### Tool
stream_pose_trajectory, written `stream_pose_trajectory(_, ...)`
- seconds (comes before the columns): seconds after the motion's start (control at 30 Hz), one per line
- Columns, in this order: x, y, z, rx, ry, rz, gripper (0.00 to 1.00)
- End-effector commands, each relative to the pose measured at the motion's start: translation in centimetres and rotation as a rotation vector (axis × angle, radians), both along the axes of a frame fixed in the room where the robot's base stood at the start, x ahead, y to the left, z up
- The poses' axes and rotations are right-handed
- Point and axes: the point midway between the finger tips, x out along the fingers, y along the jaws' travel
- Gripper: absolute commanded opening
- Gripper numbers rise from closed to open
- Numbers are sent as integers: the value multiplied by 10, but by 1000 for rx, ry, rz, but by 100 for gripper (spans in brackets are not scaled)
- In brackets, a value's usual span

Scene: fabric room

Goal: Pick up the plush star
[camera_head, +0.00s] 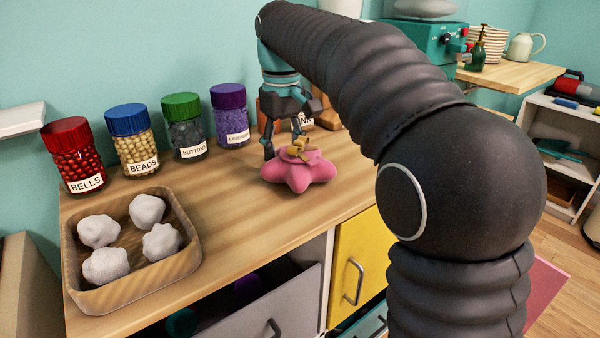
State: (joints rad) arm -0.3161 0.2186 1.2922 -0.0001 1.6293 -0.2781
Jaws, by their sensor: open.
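The plush star (298,174) is pink and lies on the wooden counter (250,222) right of the middle of its top. A small tan piece shows on top of the star. My gripper (285,149) is open and points down right at the star. One dark finger is at the star's left upper edge, and the other is behind or over its top. I cannot tell whether the fingers touch the star. My own arm crosses the right half of the view and hides the counter behind it.
A wooden tray (190,262) with several grey-white lumps stands at the front left. Jars of bells (75,160), beads (133,143), buttons (186,130) and lavender (231,117) line the back. An open grey drawer (270,305) is below. Counter left of the star is clear.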

Motion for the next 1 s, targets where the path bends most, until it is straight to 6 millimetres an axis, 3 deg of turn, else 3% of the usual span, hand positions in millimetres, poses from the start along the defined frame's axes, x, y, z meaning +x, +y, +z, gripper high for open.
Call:
stream_pose_trajectory(0.03,0,0,-11,-1,1,1,54)
stream_pose_trajectory(0.1,0,1,-13,-1,1,1,54)
stream_pose_trajectory(0.37,0,1,-13,-1,1,1,54)
stream_pose_trajectory(0.6,0,1,-12,-1,1,1,5)
stream_pose_trajectory(1.0,0,1,-10,-1,1,1,5)
